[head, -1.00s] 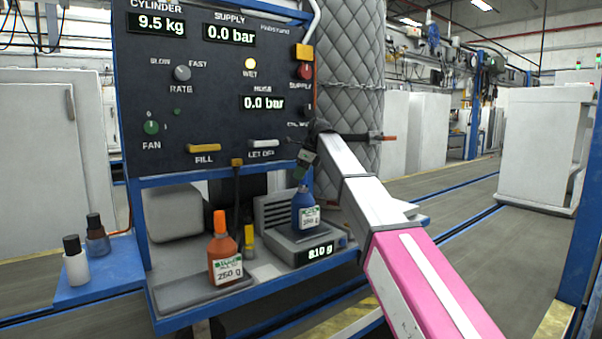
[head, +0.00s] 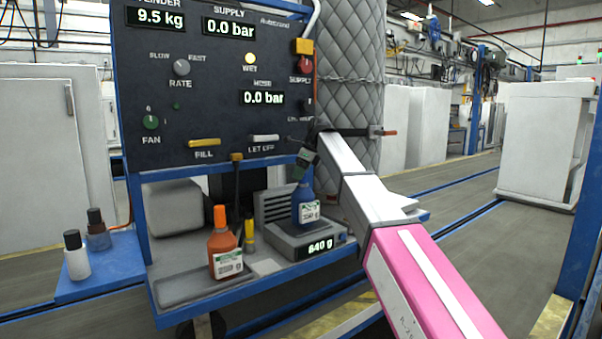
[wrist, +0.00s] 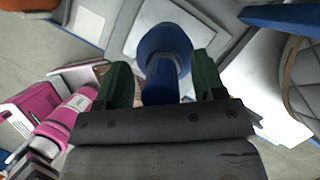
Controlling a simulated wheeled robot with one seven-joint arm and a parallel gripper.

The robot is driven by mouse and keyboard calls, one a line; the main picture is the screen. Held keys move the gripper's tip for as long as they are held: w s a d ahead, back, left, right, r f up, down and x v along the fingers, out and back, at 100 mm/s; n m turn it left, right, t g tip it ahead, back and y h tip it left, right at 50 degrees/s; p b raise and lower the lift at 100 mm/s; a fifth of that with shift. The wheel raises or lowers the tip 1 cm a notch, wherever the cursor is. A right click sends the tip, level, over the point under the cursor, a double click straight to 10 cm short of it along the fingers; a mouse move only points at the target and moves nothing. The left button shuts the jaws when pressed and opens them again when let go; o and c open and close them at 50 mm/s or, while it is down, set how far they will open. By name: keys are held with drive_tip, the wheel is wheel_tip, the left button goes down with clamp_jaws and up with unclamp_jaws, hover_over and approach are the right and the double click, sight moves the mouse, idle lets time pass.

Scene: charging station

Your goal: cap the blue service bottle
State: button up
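The blue service bottle (head: 306,210), with a white label, stands upright on the scale (head: 292,240) in the head view. The scale display seems to read 640 or 840 g. My gripper (head: 302,172) reaches down from the upper right onto the bottle's top. In the wrist view, its dark green fingers (wrist: 162,75) stand on both sides of a narrow blue upright part, above the wider blue bottle shoulder (wrist: 163,40). I cannot tell whether this part is neck or cap, or whether the fingers touch it. Its near end is hidden by the gripper body.
An orange bottle (head: 224,255) with an orange top stands on the shelf left of the scale, beside a small yellow item (head: 250,235). Two small black-topped bottles stand on a blue side shelf (head: 110,268). The control panel (head: 220,85) rises behind.

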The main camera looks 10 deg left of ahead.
drive_tip(key=shift+r, duration=0.1)
drive_tip(key=v, duration=1)
drive_tip(key=shift+r, duration=0.3)
drive_tip(key=shift+s+d, duration=0.1)
drive_tip(key=shift+s, duration=0.05)
